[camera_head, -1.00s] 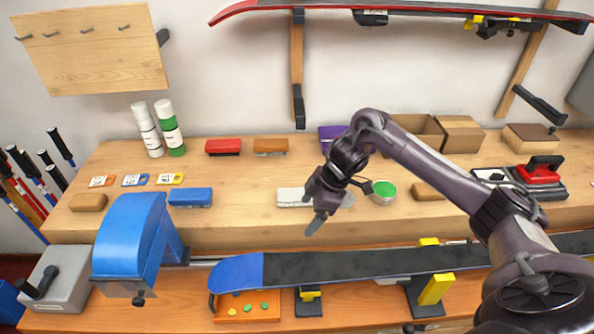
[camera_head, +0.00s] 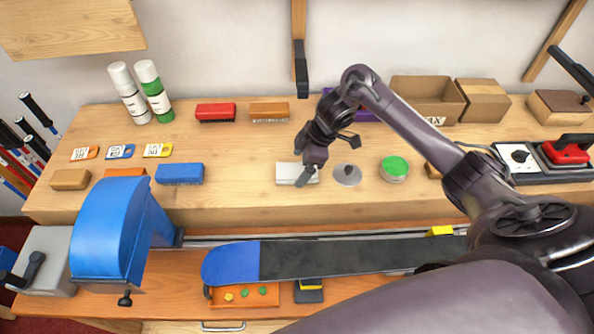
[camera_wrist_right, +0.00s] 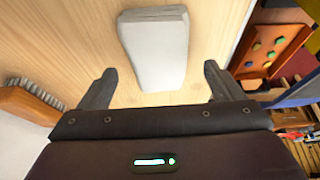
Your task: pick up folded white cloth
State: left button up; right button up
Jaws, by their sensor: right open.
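The folded white cloth (camera_head: 290,174) lies flat on the wooden bench, partly covered by my right gripper in the head view. In the right wrist view the cloth (camera_wrist_right: 153,45) is a pale grey-white rounded rectangle, ahead of and between the two fingers. My right gripper (camera_head: 308,178) is over the cloth's right part in the head view. In the right wrist view the gripper (camera_wrist_right: 155,86) is open, with its fingers spread wider than the cloth and nothing held between them. My left gripper is not seen.
A metal disc with a knob (camera_head: 347,175) and a green-topped tin (camera_head: 394,168) stand right of the cloth. A blue brush (camera_head: 180,173) is to the left, red (camera_head: 215,112) and orange (camera_head: 269,112) brushes behind.

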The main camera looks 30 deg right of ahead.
aim_at(299, 170)
jog(key=shift+x, duration=0.85)
jog(key=shift+d, duration=0.1)
jog(key=shift+c, duration=1.7)
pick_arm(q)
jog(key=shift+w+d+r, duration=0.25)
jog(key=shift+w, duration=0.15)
pick_arm(e)
jog(key=c, duration=0.7)
jog(key=shift+r, duration=0.1)
jog(key=shift+r, duration=0.45)
pick_arm(q)
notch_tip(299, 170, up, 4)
jog(key=p, duration=0.3)
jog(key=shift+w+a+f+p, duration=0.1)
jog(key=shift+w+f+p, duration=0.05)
jog(key=shift+p, duration=0.25)
pick_arm(e)
notch_tip(299, 170, up, 19)
jog(key=shift+r, duration=0.1)
